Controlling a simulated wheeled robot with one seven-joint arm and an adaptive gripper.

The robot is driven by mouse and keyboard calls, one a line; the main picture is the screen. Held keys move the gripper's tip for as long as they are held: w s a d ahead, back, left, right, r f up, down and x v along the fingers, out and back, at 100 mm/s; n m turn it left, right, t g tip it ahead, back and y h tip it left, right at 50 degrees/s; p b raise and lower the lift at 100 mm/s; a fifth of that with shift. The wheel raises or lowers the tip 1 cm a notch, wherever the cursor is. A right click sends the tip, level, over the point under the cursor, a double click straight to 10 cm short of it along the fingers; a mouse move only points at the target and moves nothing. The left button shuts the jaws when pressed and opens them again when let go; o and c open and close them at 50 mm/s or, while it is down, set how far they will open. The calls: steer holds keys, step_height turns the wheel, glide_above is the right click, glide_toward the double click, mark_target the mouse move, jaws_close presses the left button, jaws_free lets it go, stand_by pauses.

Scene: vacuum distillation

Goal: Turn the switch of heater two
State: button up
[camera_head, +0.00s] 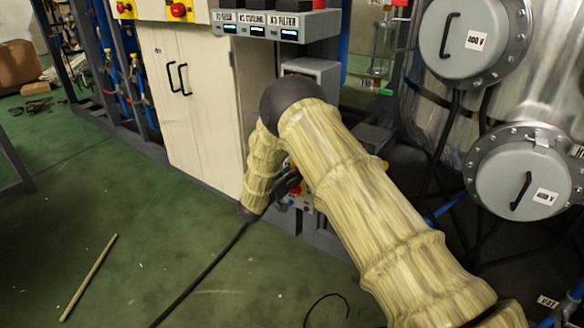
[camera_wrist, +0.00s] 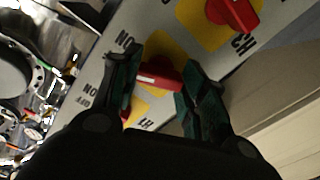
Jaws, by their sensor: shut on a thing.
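A red rotary switch (camera_wrist: 160,77) on a yellow plate sits between the fingers of my gripper (camera_wrist: 160,72) in the wrist view. The fingers are shut on it, one on each side. Its own label is hidden or not readable behind a finger. Another red switch (camera_wrist: 233,12) stands at the upper right of the wrist view. A bit of a third red switch shows at the lower left, behind the left finger, close to a label that looks like H1. In the head view my gripper (camera_head: 286,184) is at the low control box, mostly hidden by my arm.
A grey control panel (camera_wrist: 92,77) carries the switches. In the head view, a white cabinet (camera_head: 190,90) stands left of my arm, and metal vessels with round flanged covers (camera_head: 524,172) stand to the right. A stick (camera_head: 88,278) lies on the otherwise mostly clear green floor.

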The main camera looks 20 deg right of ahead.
steer(key=n+p, duration=0.6)
steer(key=n, duration=0.6)
steer(key=shift+n, duration=0.4)
steer(key=shift+p, duration=0.3)
steer(key=o, duration=1)
steer(key=v, duration=1.2)
steer(key=shift+s+f, duration=0.1)
